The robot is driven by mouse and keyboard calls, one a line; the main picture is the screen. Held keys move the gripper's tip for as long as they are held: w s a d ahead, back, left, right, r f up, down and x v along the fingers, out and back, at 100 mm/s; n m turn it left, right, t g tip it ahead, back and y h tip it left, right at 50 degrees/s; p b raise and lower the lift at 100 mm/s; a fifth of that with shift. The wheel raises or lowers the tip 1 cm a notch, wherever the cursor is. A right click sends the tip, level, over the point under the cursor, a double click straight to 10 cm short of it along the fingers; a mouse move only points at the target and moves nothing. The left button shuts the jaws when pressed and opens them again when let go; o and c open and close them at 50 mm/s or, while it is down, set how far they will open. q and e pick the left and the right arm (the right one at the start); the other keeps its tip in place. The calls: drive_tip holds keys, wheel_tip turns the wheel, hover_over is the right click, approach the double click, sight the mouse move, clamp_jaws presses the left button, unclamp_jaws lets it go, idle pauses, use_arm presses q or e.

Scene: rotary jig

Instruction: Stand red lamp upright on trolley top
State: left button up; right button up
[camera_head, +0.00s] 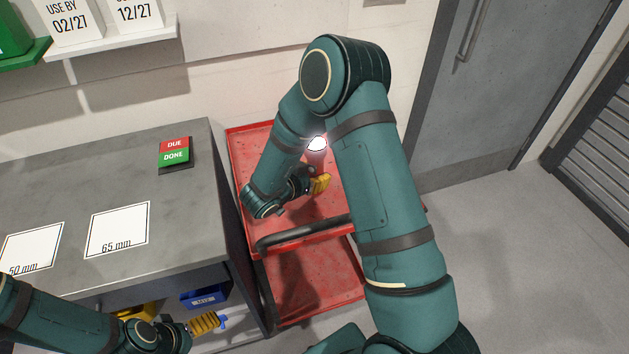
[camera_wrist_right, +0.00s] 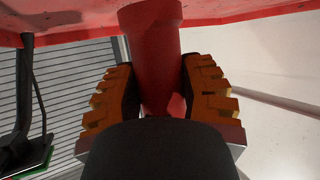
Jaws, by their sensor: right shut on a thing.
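The red lamp (camera_head: 317,160) shows in the head view above the trolley top (camera_head: 240,150), its glowing white end up. It looks roughly upright. My right gripper (camera_head: 320,183) is shut on its red body. In the right wrist view the red lamp (camera_wrist_right: 155,55) stands between the two yellow fingers of the right gripper (camera_wrist_right: 160,80). The lamp's wider end overlaps a red surface along that picture's top edge; I cannot tell whether they touch. My left gripper (camera_head: 205,323) is low at the bottom left, with a blue bit at its tip; its opening is unclear.
The grey bench (camera_head: 130,170) stands left of the trolley, with a DUE/DONE box (camera_head: 175,152) and white size cards. A black trolley handle (camera_head: 300,233) runs along the near side. A lower red tray (camera_head: 315,285) is empty where visible. My right arm hides the trolley's right part.

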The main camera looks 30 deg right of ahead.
drive_tip(key=shift+f, duration=1)
drive_tip(key=shift+f, duration=0.15)
drive_tip(key=o, duration=1.2)
drive_tip(key=shift+c, duration=0.2)
drive_tip(key=shift+r, duration=0.25)
drive_tip(key=p+v, duration=0.2)
drive_tip(key=v, duration=1)
